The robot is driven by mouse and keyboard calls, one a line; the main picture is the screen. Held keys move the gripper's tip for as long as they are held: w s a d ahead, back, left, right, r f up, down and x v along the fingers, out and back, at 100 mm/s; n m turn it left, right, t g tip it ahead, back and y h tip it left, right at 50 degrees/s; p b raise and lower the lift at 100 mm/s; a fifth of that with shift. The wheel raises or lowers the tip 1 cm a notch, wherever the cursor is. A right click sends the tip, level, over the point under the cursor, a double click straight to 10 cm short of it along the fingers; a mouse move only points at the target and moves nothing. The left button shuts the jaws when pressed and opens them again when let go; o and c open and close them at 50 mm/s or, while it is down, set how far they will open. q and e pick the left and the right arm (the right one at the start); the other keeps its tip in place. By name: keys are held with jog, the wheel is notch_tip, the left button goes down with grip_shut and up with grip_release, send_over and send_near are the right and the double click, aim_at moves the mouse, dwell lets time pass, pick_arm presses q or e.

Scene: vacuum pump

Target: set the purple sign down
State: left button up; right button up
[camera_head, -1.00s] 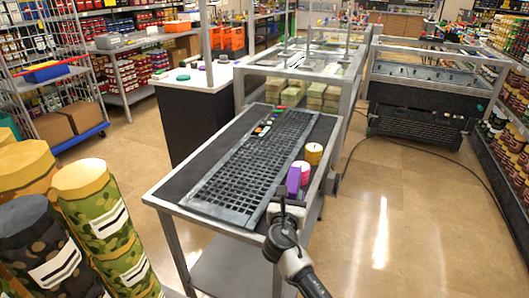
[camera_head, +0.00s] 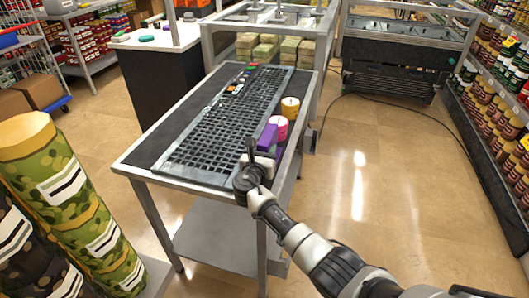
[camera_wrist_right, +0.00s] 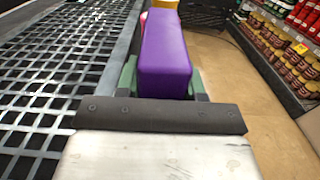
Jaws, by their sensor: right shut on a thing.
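The purple sign (camera_head: 267,138) is a purple block at the near right part of the dark table (camera_head: 154,146). It fills the upper middle of the right wrist view (camera_wrist_right: 164,52). My right gripper (camera_head: 259,158) is shut on it, with the green finger pads (camera_wrist_right: 163,80) on either side of its near end. Whether its underside touches the table is hidden. My left gripper is not in view.
A metal grid (camera_head: 220,125) covers much of the table. A pink candle-like cylinder (camera_head: 278,127) and a yellow one (camera_head: 290,107) stand just beyond the sign. Camouflage-patterned cylinders (camera_head: 62,190) stand at the left. The floor at right is open.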

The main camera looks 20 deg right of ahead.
jog(key=shift+f, duration=0.2)
jog(key=shift+f, duration=0.1)
jog(key=o, duration=1)
jog(key=v, duration=1.2)
jog(key=shift+p, duration=0.35)
